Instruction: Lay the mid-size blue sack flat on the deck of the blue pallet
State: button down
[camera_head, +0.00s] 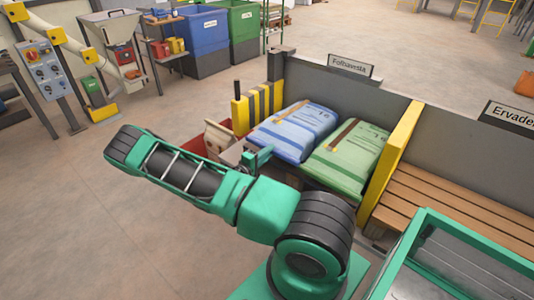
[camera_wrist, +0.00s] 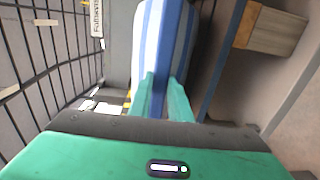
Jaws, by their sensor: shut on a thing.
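A blue sack with a pale printed face and a brown band (camera_head: 295,130) lies beside a green sack (camera_head: 346,152) in the bay signed "Folhavesta". Part of my gripper (camera_head: 258,158) shows at the near left edge of the blue sack, mostly hidden behind my arm. In the wrist view my gripper (camera_wrist: 163,95) has its two green fingers close together on a blue-and-white striped sack (camera_wrist: 172,40), which extends away from them. Whether both views show the same blue sack is not certain. I cannot make out the blue pallet's deck in the head view.
A yellow post (camera_head: 398,150) divides this bay from a bare wooden slatted deck (camera_head: 440,210) at the right. A red crate (camera_head: 224,133) stands left of the sacks. Blue (camera_head: 203,35) and green (camera_head: 243,22) bins stand behind. The floor at left is open.

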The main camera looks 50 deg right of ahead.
jog(key=c, duration=1.6)
grip_release()
jog(key=shift+r, duration=0.1)
jog(key=shift+o, duration=0.2)
jog(key=a, duration=1)
jog(key=shift+s+a, duration=0.35)
jog(key=shift+r, duration=0.1)
